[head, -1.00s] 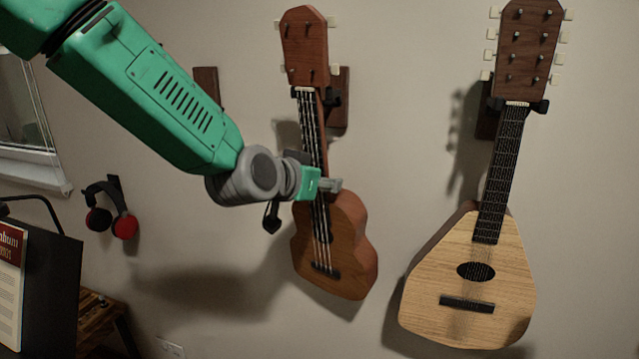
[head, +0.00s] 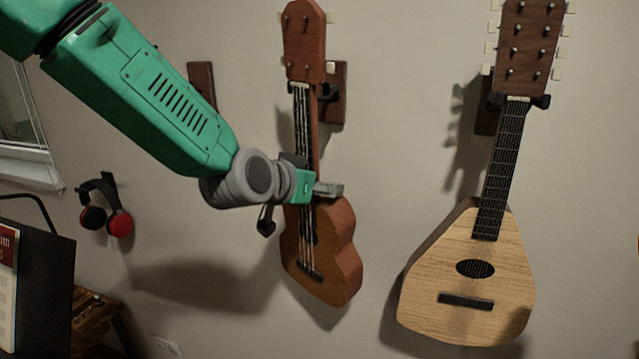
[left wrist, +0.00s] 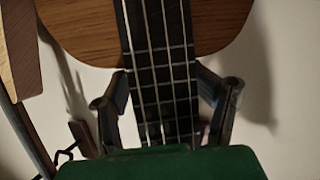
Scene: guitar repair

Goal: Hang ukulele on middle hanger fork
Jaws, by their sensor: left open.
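The brown ukulele (head: 335,250) hangs at the middle of the wall, its headstock (head: 304,42) up and its body turned, showing its right side. The middle hanger fork (head: 333,92) on its wooden plate is behind the upper neck; the neck and headstock partly hide it, and I cannot tell how the prongs meet the neck. My left gripper (head: 318,190) is at the lower neck, just above the body. In the left wrist view its open fingers (left wrist: 165,92) stand on either side of the strung neck (left wrist: 160,50), with gaps visible. My right gripper is not in view.
A pale pear-shaped stringed instrument (head: 475,270) hangs on the right. Another wooden hanger plate (head: 202,85) is on the left, partly behind my arm. The wall below the ukulele is clear.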

